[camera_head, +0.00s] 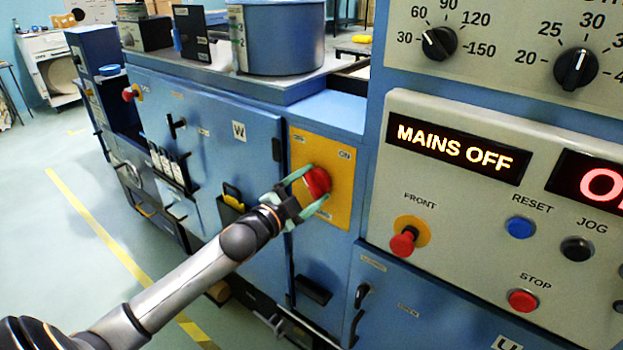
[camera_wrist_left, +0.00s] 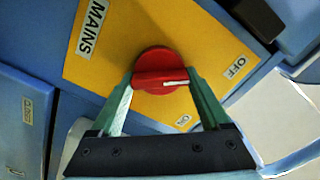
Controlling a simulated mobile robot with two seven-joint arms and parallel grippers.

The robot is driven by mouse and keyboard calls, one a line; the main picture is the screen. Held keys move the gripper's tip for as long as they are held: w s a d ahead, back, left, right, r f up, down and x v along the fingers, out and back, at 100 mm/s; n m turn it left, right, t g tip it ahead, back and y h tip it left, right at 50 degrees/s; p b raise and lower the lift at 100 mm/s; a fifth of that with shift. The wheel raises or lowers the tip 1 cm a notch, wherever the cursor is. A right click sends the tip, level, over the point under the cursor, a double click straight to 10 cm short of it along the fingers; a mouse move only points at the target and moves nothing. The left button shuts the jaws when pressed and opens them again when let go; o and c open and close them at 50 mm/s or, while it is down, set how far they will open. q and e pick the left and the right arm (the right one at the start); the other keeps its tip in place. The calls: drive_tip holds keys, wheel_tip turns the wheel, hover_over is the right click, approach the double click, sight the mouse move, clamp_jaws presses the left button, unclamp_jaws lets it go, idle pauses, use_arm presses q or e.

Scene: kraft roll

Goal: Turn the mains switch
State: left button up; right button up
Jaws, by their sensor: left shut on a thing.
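The red mains switch (camera_head: 317,182) is a round rotary knob on a yellow plate (camera_head: 336,212) on the blue machine front. My left gripper (camera_head: 309,187) reaches it from the lower left and is shut on its raised handle. In the left wrist view the knob (camera_wrist_left: 158,66) sits between the two green fingers of the gripper (camera_wrist_left: 163,88). A white mark on the handle points right, between the OFF label (camera_wrist_left: 235,67) and the ON label (camera_wrist_left: 183,120). The display (camera_head: 455,146) reads MAINS OFF. My right gripper is not in view.
The grey control panel (camera_head: 465,230) to the right carries a red FRONT button (camera_head: 403,242), a blue RESET button (camera_head: 521,228) and a red STOP button (camera_head: 522,301). A blue drum (camera_head: 278,38) stands above. Open floor (camera_head: 60,260) lies at the left.

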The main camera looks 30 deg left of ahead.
use_arm(q)
drive_tip(key=shift+n+p, duration=0.5)
drive_tip(key=shift+n, duration=0.3)
drive_tip(key=o, duration=1.2)
drive_tip(key=s, duration=0.8)
drive_tip(key=s+a, duration=0.1)
drive_tip(key=s, duration=0.3)
drive_tip(key=shift+s+b, duration=0.25)
drive_tip(key=shift+b, duration=0.15)
